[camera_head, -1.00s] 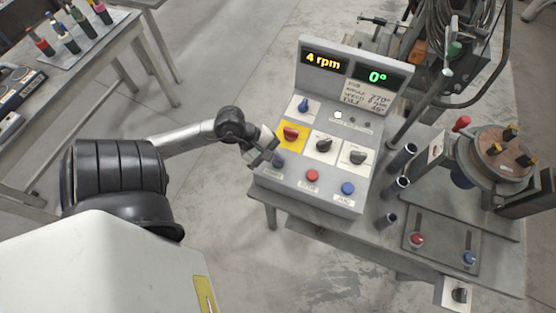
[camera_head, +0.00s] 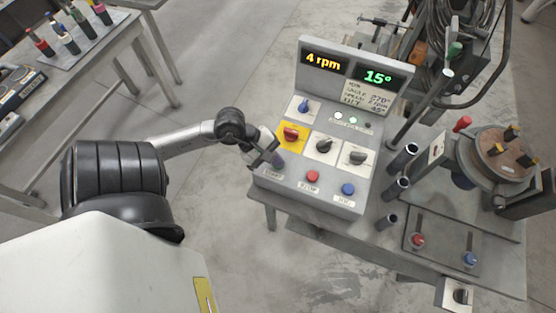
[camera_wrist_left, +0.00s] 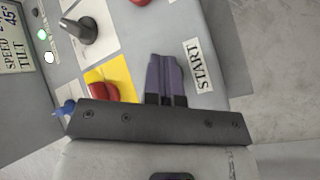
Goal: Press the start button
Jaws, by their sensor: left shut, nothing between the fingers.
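The grey control console (camera_head: 264,182) stands on the bench in the head view, with a START label at its front left. My left gripper (camera_head: 276,160) is shut and empty, its dark fingertips at the console face just above that label. In the left wrist view the closed fingers (camera_wrist_left: 164,75) point at the panel beside the START label (camera_wrist_left: 198,66). The start button itself is hidden by the fingers, so I cannot tell whether they touch it. The red stop button (camera_head: 312,176) and blue jog button (camera_head: 348,188) are to the right. My right gripper is out of view.
A red knob (camera_head: 291,134) on a yellow plate and black knobs (camera_head: 324,146) sit close above the fingers. The displays read 4 rpm and 15° (camera_head: 378,77). The positioner's round table (camera_head: 504,154) is to the right, with metal tubes (camera_head: 403,157) between.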

